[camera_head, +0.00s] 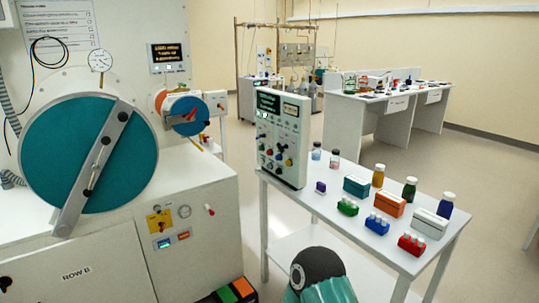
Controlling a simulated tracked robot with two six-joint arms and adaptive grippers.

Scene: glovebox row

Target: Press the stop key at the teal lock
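The large round teal lock door (70,150) is on the white glovebox at the left, with a grey bar (95,165) slanting across it. A smaller round door, teal with an orange edge (183,112), sits to its right. Below the large door, the cabinet front carries a yellow plate with a dark knob (160,221), a small display (164,243) and a red-lit display (184,234). A red-tipped part (209,209) sticks out to their right. I cannot tell which part is the stop key. Neither of my grippers shows.
A white side table (330,210) at the right holds an upright control panel (281,138), several bottles, boxes and coloured blocks. A dark box with green and orange parts (236,291) is low at the cabinet's foot. Behind the side table is open floor (490,190).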

